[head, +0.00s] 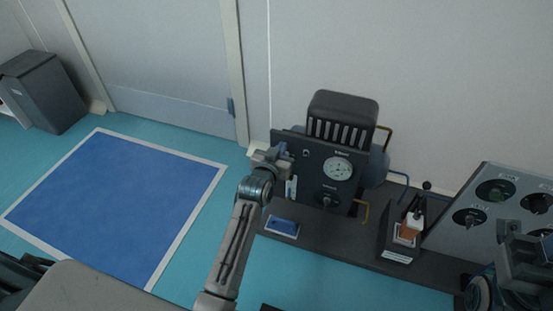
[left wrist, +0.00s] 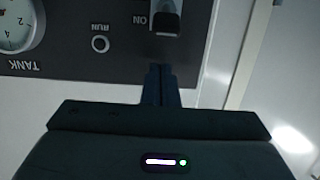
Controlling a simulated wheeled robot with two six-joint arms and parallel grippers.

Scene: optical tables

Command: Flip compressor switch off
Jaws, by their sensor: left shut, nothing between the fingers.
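The compressor (head: 341,120) stands against the wall, with a dark panel bearing a gauge and a knob. My left gripper (head: 281,152) is at the panel's upper left corner and covers the switch in the head view. In the left wrist view the switch (left wrist: 166,20) shows at the top edge, partly cut off, with an upside-down ON label beside it. My left gripper (left wrist: 160,72) is shut and empty, its fingertips close to the switch's dark end. I cannot tell whether they touch. Part of my right arm shows at the lower right; its fingers are not clear.
A tank gauge (left wrist: 18,22) and a RUN lamp (left wrist: 100,44) sit beside the switch. A blue tray (head: 283,227) and a holder (head: 402,240) stand on the dark bench. A grey dial panel (head: 500,206) is at right. The blue floor mat (head: 115,205) is clear.

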